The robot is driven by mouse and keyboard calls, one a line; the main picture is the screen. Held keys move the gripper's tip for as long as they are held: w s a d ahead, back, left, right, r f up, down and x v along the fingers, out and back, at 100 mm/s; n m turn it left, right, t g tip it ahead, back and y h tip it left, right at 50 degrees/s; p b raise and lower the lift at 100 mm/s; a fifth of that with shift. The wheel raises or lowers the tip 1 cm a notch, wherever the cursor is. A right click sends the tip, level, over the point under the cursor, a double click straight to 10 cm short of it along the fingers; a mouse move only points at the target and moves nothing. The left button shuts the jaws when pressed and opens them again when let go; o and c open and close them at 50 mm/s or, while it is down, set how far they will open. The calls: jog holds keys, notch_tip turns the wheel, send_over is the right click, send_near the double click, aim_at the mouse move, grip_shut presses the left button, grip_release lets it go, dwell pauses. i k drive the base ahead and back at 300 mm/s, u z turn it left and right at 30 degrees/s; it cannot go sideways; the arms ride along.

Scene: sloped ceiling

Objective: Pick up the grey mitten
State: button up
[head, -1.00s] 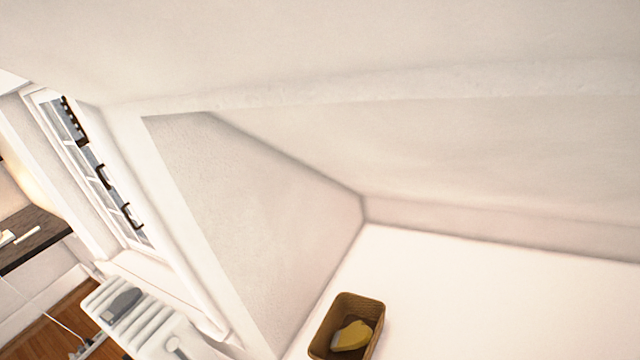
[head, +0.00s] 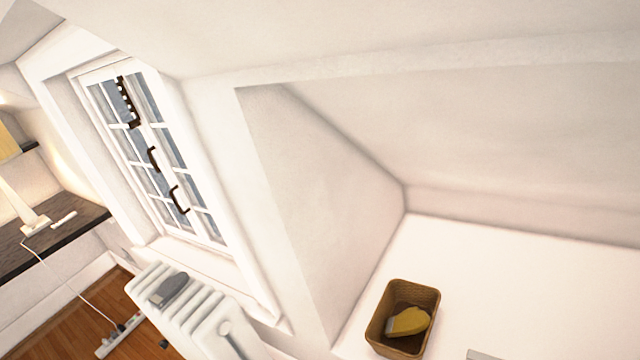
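A dark grey mitten (head: 170,290) lies across the top fins of a white ribbed radiator (head: 212,318), at the lower left of the head view. A yellow mitten (head: 408,321) with a greyish cuff lies in a brown woven basket (head: 433,298) on a white surface at the lower right. My gripper does not show in the head view, so its opening and its distance from the grey mitten cannot be seen.
A window (head: 155,155) with black handles stands behind the radiator under the sloped ceiling. A dark shelf (head: 62,232) with a white lamp is at the far left. A power strip (head: 118,338) lies on the wooden floor. The white surface (head: 520,275) is mostly bare.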

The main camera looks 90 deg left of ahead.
aim_at(171, 286)
jog(key=z, duration=0.05)
jog(key=k, duration=2.35)
jog(key=u, duration=2.2)
jog(key=i, duration=1)
jog(key=u, duration=0.05)
